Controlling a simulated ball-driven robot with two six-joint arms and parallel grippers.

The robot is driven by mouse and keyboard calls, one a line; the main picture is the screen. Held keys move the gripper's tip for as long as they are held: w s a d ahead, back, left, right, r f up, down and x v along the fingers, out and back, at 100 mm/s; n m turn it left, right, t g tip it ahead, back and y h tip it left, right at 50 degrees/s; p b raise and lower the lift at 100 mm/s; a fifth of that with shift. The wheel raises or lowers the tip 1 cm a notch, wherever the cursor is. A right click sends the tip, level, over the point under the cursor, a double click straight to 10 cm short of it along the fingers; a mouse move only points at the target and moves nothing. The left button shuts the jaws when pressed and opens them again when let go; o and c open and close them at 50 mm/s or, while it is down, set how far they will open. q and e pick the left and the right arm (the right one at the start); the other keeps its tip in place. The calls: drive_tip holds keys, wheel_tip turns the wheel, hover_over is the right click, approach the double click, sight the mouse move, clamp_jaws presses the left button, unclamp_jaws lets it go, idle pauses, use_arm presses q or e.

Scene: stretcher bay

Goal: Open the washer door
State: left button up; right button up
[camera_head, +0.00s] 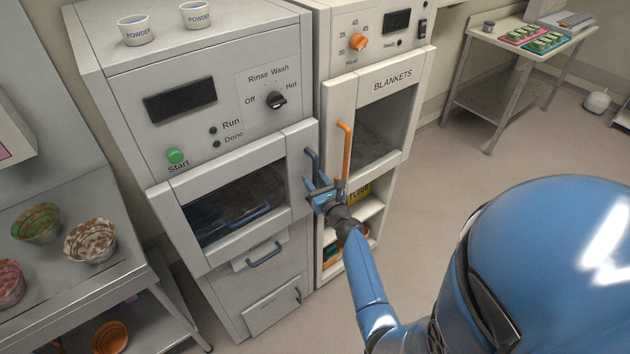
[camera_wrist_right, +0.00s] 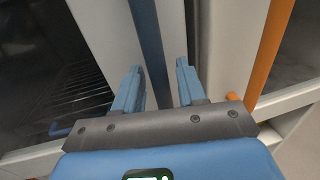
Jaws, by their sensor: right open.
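The washer (camera_head: 225,95) is the pale cabinet at left, with a dial and a green Start button. Its windowed washer door (camera_head: 167,215) looks shut. A blue upright door handle (camera_head: 311,162) is on the door's right side; it also shows in the right wrist view (camera_wrist_right: 148,40). My right gripper (camera_head: 317,185) is open at the handle's lower part. In the right wrist view, the handle runs between the two blue fingers, with gaps on both sides; I cannot tell how deep it sits. My left gripper is not in view.
The blanket cabinet (camera_head: 342,90), with an orange handle (camera_head: 344,150), stands close on the right; that handle is near my right gripper. Two powder cups (camera_head: 136,31) stand on the washer. A shelf (camera_head: 75,290) with bowls is at left. Open floor lies at right.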

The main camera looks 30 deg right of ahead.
clamp_jaws()
drive_tip(key=shift+s, duration=0.1)
idle(0.4)
